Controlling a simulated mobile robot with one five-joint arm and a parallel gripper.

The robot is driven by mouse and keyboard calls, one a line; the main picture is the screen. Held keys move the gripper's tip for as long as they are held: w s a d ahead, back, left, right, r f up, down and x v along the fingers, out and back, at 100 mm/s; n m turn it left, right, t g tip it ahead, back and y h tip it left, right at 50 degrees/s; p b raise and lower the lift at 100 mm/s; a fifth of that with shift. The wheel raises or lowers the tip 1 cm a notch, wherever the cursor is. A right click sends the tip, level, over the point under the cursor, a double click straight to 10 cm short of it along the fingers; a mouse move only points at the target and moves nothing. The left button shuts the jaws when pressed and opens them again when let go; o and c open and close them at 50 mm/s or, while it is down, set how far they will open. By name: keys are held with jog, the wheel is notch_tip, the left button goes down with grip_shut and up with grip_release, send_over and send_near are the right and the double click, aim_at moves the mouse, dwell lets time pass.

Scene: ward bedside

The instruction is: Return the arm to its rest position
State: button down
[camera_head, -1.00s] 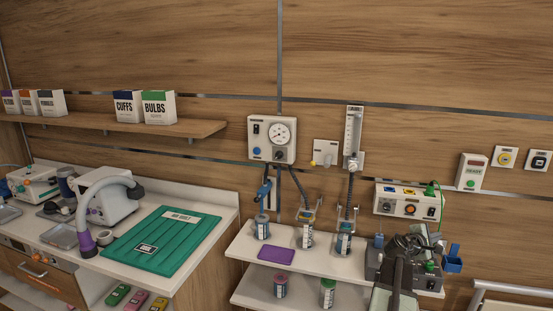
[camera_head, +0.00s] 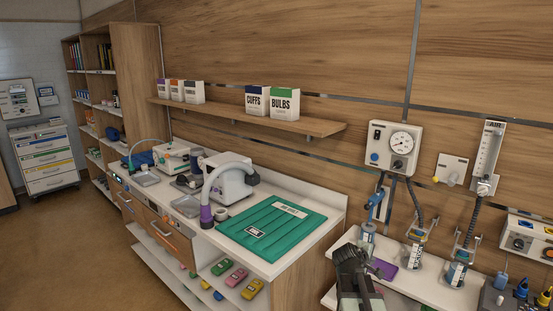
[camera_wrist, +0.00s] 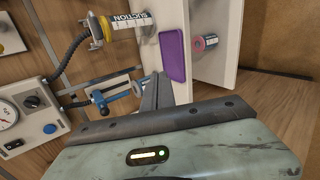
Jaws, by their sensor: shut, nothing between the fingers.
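My arm and gripper (camera_head: 352,262) show at the bottom of the head view, in front of the white bedside shelf (camera_head: 331,299). In the wrist view my gripper (camera_wrist: 157,88) points toward the shelf, beside the purple pad, with its dark fingers together and nothing between them. No object hangs from it. The fingertips are small and dark in the head view.
A purple pad (camera_wrist: 173,54) and a suction bottle (camera_wrist: 143,24) are close to my gripper. A counter with a green mat (camera_head: 272,232) stands left of my arm. A gauge panel (camera_head: 394,147) is on the wall. Open floor (camera_head: 70,235) lies at the left.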

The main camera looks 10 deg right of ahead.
jog(key=s+a+f+m+g+y, duration=0.1)
jog(key=s+a+f+m+y, duration=0.2)
jog(key=a, duration=0.8)
jog(key=s+a+f+g+y, duration=0.15)
jog(key=a+f, duration=0.25)
jog(key=a, duration=0.7)
jog(key=s+a+f+m+g+y, duration=0.3)
jog(key=s+a, duration=0.4)
jog(key=s, duration=0.3)
jog(key=m+g+y, duration=0.1)
jog(key=m, duration=0.1)
jog(key=shift+a+m, duration=0.3)
jog(key=shift+a, duration=0.05)
